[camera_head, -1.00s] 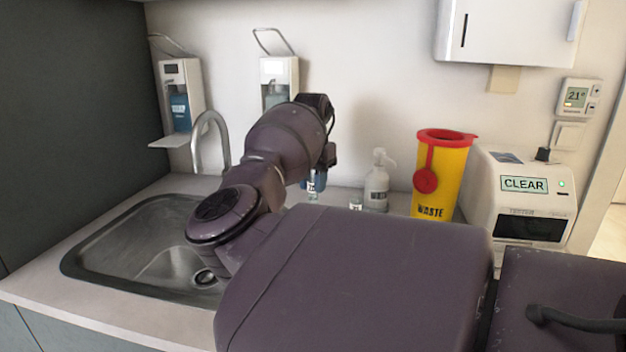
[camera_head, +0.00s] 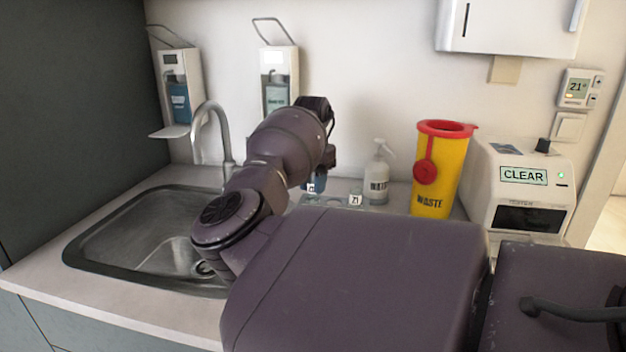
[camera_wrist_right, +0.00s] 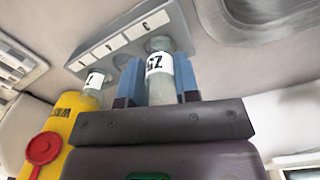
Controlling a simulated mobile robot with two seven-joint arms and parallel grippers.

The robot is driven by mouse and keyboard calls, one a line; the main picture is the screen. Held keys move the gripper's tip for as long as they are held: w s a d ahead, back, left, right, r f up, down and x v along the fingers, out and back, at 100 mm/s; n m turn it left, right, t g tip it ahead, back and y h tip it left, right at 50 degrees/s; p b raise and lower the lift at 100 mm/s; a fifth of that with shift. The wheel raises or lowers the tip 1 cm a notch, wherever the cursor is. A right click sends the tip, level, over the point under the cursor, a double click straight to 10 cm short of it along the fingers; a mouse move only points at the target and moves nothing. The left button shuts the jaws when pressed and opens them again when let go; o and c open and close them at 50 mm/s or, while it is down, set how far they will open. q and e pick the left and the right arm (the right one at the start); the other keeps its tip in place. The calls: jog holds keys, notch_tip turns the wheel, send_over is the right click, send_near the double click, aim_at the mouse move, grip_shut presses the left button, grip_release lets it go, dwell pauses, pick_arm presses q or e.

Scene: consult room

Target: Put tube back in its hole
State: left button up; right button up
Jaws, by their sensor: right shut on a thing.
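My right gripper (camera_wrist_right: 158,84) is shut on a clear tube (camera_wrist_right: 160,66) with a white label, held between its two blue fingers in the wrist view. The grey rack (camera_wrist_right: 98,58) with a row of white labels lies just beyond the tube. The tube's far end overlaps the rack in the picture; I cannot tell whether it is in a hole. A second labelled tube (camera_wrist_right: 93,83) stands at the rack's left in the wrist view. In the head view my arm hides much of the rack, and the second tube (camera_head: 355,198) shows right of the gripper. My left gripper is not in view.
A white machine (camera_head: 520,188) reading CLEAR is farther right. The sink (camera_head: 130,240) and its tap (camera_head: 224,135) are at the left.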

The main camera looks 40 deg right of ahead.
jog(key=shift+f, duration=0.75)
jog(key=o, duration=1)
jog(key=shift+r, duration=0.1)
pick_arm(q)
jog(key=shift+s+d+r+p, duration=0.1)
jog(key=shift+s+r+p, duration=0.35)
jog(key=shift+p, duration=0.65)
pick_arm(e)
notch_tip(320, 180, up, 11)
jog(key=shift+f, duration=0.15)
